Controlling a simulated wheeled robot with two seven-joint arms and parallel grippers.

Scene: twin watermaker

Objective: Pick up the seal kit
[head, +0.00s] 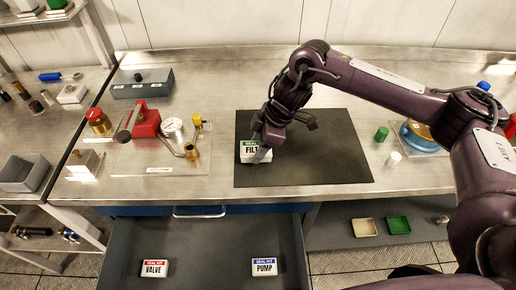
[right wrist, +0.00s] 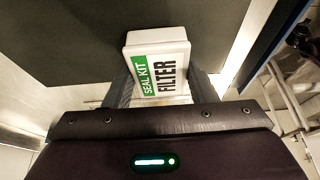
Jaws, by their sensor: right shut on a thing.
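A white seal kit box with a green band, labelled FILTER (head: 250,156), is at the left edge of the dark mat (head: 325,165) on the workbench. My right gripper (head: 262,150) is shut on it from above. The right wrist view shows the box (right wrist: 157,42) between the two fingers (right wrist: 160,88), label facing the camera. I cannot tell whether it rests on the mat or is just above it. Two more seal kits, red-banded VALVE (head: 154,268) and blue-banded PUMP (head: 264,267), lie in the open drawer (head: 210,245). My left gripper is not in view.
Left of the mat, a plate (head: 130,160) holds a red block (head: 146,122), a gauge (head: 172,126) and brass fittings. A grey box (head: 142,82) stands behind it. Green (head: 381,134) and white (head: 394,158) small parts stand right of the mat. The mat's middle is clear.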

